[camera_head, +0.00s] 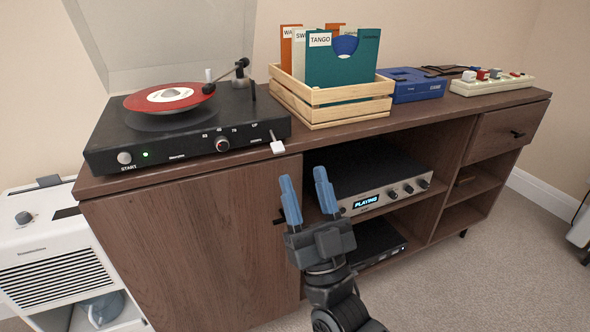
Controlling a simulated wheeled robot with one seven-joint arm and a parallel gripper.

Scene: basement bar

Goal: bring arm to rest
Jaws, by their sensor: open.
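My gripper (307,199) is in front of the wooden cabinet (192,240), at about the height of its open shelf. Its two blue fingers point up and stand apart, with nothing between them. My dark arm reaches up to it from the bottom edge of the view. The fingers overlap the cabinet door's right edge and the left side of the amplifier (370,188) in the picture. I cannot tell whether they touch anything.
On the cabinet top stand a turntable (185,132) with a red record, a wooden crate (335,103) of record sleeves, a blue device (412,86) and a pale button panel (492,84). A white appliance (50,245) stands at left.

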